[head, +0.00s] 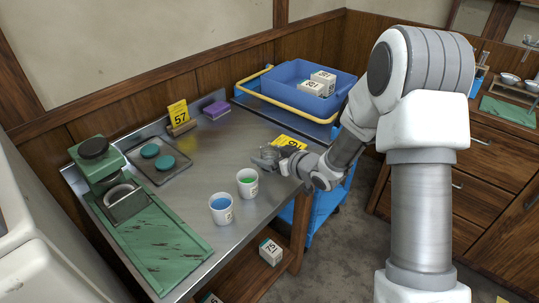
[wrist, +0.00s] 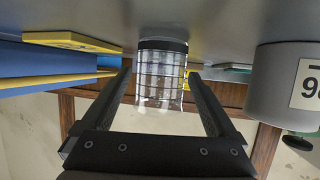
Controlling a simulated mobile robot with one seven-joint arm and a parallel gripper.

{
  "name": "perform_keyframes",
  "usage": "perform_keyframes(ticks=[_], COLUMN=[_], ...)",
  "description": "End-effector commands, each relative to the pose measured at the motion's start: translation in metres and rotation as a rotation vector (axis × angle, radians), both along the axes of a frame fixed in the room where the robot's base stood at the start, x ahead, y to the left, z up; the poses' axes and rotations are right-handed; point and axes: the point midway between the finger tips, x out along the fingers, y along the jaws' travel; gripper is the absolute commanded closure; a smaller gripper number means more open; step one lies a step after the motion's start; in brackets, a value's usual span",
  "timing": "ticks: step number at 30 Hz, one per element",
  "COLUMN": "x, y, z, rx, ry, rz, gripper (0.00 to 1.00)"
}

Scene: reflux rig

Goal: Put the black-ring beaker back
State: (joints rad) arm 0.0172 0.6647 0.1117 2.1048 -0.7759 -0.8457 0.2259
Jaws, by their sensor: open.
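The black-ring beaker (wrist: 160,85) is clear glass with dark lines around it. It stands between the two fingers of my gripper (wrist: 160,68) in the wrist view, which looks upside down. Its black band is at the end against the grey metal top. The fingers are open, with a visible gap on each side of the glass. In the head view my gripper (head: 277,155) is low over the right edge of the metal bench (head: 205,168). The beaker is small and partly hidden by the gripper there.
A white cup with green contents (head: 247,183) stands close to my gripper, and one with blue contents (head: 221,209) stands nearer the front. A yellow number card (head: 290,142) lies behind the gripper. A blue tray (head: 290,85) with white boxes is beyond. The bench middle is clear.

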Motion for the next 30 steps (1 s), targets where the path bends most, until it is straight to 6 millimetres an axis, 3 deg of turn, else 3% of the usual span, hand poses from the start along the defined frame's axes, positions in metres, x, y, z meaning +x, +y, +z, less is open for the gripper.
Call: perform_keyframes(ticks=[5,21,30], x=[-0.004,-0.076,-0.083], y=[-0.005,-0.067,-0.074], z=[0.007,0.047,0.052], rx=[-0.001,0.000,-0.010], ry=[-0.001,0.000,-0.001], rz=[-0.002,-0.002,-0.007], gripper=[0.07,0.07,0.07])
